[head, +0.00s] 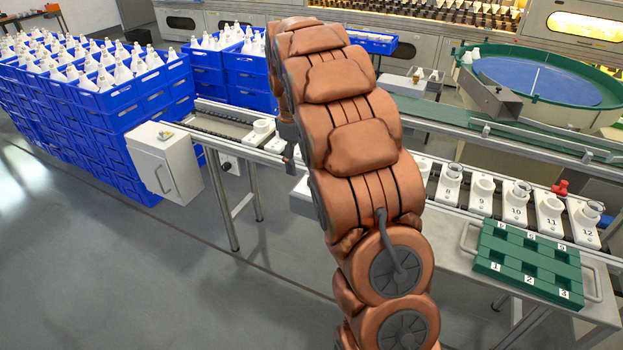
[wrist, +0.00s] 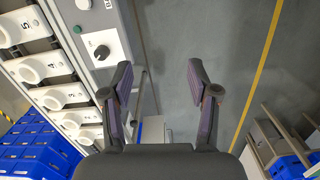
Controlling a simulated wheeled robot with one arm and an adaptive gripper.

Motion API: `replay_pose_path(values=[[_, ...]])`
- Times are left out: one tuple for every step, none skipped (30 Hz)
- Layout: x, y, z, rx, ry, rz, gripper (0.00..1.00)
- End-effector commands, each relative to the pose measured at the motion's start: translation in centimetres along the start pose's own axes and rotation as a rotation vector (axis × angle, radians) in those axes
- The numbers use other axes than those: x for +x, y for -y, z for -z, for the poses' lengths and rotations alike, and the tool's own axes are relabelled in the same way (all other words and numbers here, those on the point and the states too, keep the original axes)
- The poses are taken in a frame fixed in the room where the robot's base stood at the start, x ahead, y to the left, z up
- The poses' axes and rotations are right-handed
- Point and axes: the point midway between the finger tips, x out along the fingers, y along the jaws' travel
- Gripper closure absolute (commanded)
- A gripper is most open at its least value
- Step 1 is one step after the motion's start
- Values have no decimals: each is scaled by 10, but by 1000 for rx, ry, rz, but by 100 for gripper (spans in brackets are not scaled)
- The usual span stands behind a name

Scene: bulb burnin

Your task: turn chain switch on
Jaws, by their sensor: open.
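My gripper (wrist: 158,75) is open and empty, with both fingers over the grey floor. The left finger is close to the panel's lower end, apart from the knob. In the head view my arm hides the gripper. A box with a dark knob (head: 225,166) shows under the conveyor there.
Numbered white sockets (wrist: 40,67) line the conveyor at left in the wrist view. A white cabinet (head: 165,165) and stacked blue crates (head: 150,105) stand at the left in the head view. A green numbered tray (head: 527,262) lies at the right. The floor in front is clear.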

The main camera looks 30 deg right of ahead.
Motion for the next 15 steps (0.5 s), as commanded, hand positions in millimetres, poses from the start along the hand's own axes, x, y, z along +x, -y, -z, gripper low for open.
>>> replay_pose_path(values=[[10, -14, 6, -18, 0, 3, 40], [12, -22, 10, -33, -4, 1, 40], [19, -31, 16, -52, -6, 1, 40], [23, -38, 18, -65, -7, 2, 40], [27, -45, 22, -79, -11, 1, 40], [32, -55, 27, -98, -16, -1, 40], [38, -62, 30, -112, -18, 0, 40], [42, -69, 32, -126, -21, 0, 40], [48, -78, 37, -145, -27, -3, 40], [53, -85, 39, -160, -31, -3, 40], [59, -91, 41, -173, -33, -1, 40], [64, -100, 45, -191, -39, -3, 40], [68, -106, 47, -205, -43, -4, 40], [73, -111, 49, -216, -46, -3, 40], [79, -117, 51, -233, -50, -2, 40]])
